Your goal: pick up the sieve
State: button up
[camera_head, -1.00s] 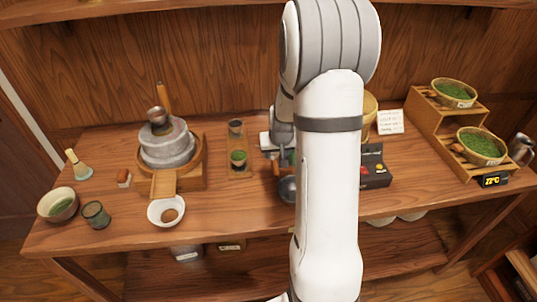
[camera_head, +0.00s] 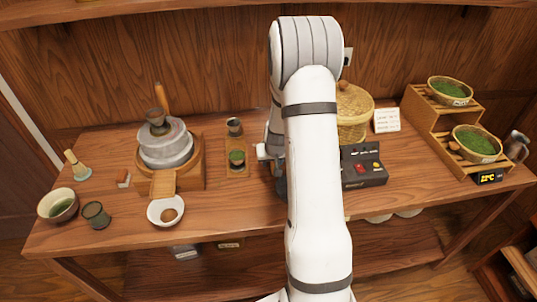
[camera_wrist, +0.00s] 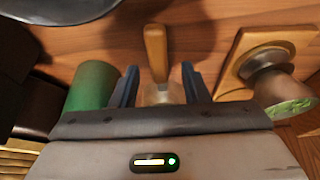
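The sieve (camera_wrist: 155,50) is most likely the item with a light wooden handle and a pale, see-through part in the wrist view. It lies between the fingers of my gripper (camera_wrist: 159,72). The two dark fingers are spread, one on each side of it, and a gap shows beside the handle. The near end of the sieve is hidden by my gripper body, so I cannot tell whether a finger touches it. In the head view my arm hides the sieve and most of my gripper.
A green cylinder (camera_wrist: 92,86) stands close by the left finger in the wrist view. A wooden tray (camera_wrist: 240,62) with cups is on the right. In the head view, a stone mill (camera_head: 165,148) stands left and a dark button box (camera_head: 375,172) right.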

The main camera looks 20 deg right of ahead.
grip_shut()
dwell(0.3)
